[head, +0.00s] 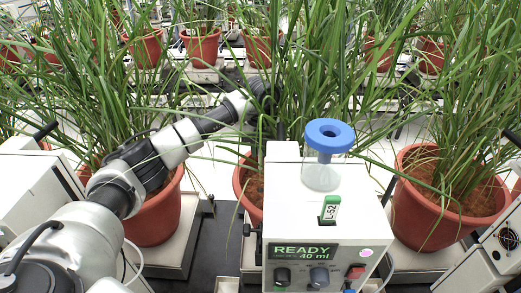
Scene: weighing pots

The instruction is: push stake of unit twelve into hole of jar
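A clear jar (321,177) with a blue ring-shaped lid (330,135) stands on top of a white box unit (285,190); the lid has a hole in its middle. A green and white tag (329,209) stands upright in a dark slot of this unit, in front of the jar. My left gripper (268,95) is behind and left of the jar, among the leaves. Its fingers are largely hidden, so I cannot tell whether they hold a stake. I cannot make out a stake marked twelve. My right gripper is not in view.
The unit's front display (304,251) reads READY and 40 ml, above knobs and a red button. Red pots (158,219) with tall grassy plants stand left, behind and right (427,212). Long leaves hang around the jar and my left arm. Other white units stand at both sides.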

